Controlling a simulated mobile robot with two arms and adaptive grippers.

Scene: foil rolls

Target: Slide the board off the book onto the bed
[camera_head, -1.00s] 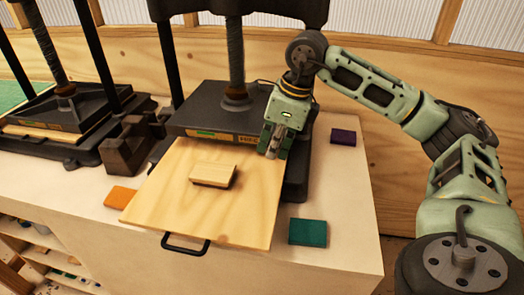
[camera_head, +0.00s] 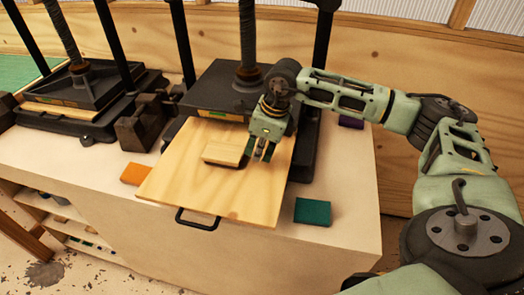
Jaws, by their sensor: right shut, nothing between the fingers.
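The board (camera_head: 228,149) is a small pale wooden slab. It lies flat on top of the dark book (camera_head: 207,161), which shows only as a thin dark edge below it. Both rest on the wide plywood bed (camera_head: 235,202), which extends out from under the press and has a black handle. My right gripper (camera_head: 262,156) points down, shut and empty, just right of the board near its right end. I cannot tell whether the fingers touch the board. My left gripper is not in view.
The dark press plate (camera_head: 215,97) stands behind the bed. An orange block (camera_head: 136,174) lies left of the bed, a teal block (camera_head: 313,212) right of it, and a purple block (camera_head: 351,122) farther back. A second press (camera_head: 80,97) stands at left. The bed's front part is clear.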

